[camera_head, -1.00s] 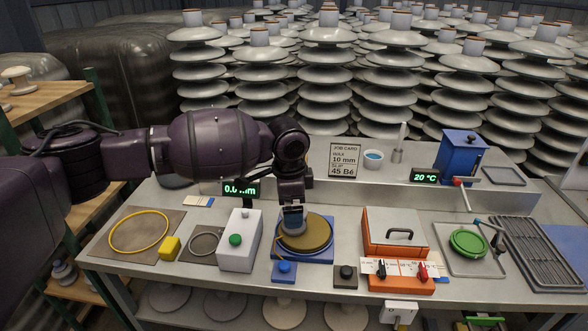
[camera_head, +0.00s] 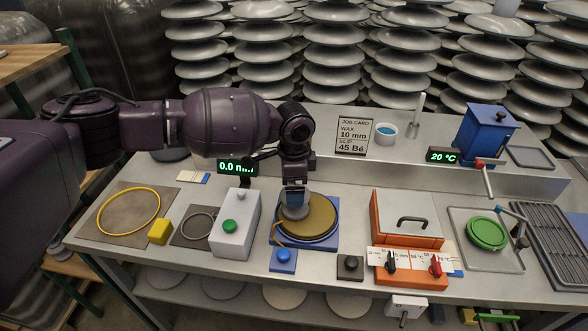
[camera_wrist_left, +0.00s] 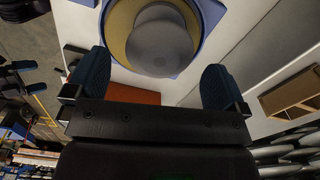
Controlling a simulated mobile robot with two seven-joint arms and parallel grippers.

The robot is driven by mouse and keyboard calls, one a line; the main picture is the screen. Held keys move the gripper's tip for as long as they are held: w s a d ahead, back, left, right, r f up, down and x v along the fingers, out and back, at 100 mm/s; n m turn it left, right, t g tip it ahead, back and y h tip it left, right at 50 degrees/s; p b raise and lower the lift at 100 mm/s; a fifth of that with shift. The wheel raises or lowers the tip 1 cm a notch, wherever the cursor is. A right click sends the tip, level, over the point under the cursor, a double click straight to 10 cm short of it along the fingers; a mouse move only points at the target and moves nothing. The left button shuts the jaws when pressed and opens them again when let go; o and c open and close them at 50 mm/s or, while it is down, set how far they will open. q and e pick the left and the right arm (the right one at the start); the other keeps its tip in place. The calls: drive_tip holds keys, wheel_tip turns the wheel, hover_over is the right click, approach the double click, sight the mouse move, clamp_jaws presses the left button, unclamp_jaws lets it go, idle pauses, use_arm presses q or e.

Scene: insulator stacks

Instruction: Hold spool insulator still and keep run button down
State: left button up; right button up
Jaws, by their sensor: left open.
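A grey round spool insulator (camera_head: 295,212) sits on the yellow-brown disc (camera_head: 318,214) of a blue square base (camera_head: 325,243). Its rounded top also shows in the left wrist view (camera_wrist_left: 160,42). My left gripper (camera_head: 294,199) is over the insulator, pointing down. In the left wrist view its two dark blue fingers (camera_wrist_left: 155,82) are spread wide, with the insulator ahead of the gap between them. I cannot tell if they touch it. A blue button (camera_head: 283,256) is in front of the base, and a green button (camera_head: 229,226) is on a white box; neither carries a readable label. No right gripper shows.
Left are a yellow ring (camera_head: 128,211), a yellow block (camera_head: 159,232) and a grey ring (camera_head: 198,226). Right are an orange box (camera_head: 378,217) with a handle, two knobs, and a green disc (camera_head: 487,233) on a tray. A black button (camera_head: 350,265) stands near the front edge.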

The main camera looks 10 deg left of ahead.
use_arm(q)
wheel_tip(320, 180, down, 3)
drive_tip(key=shift+f, duration=0.65)
use_arm(e)
drive_tip(key=shift+w+a+r, duration=0.1)
drive_tip(key=shift+w+r, duration=0.25)
drive_tip(key=shift+w, duration=0.35)
use_arm(q)
drive_tip(key=shift+c, duration=0.3)
use_arm(e)
drive_tip(key=shift+s+f, duration=0.1)
drive_tip(key=shift+s, duration=0.05)
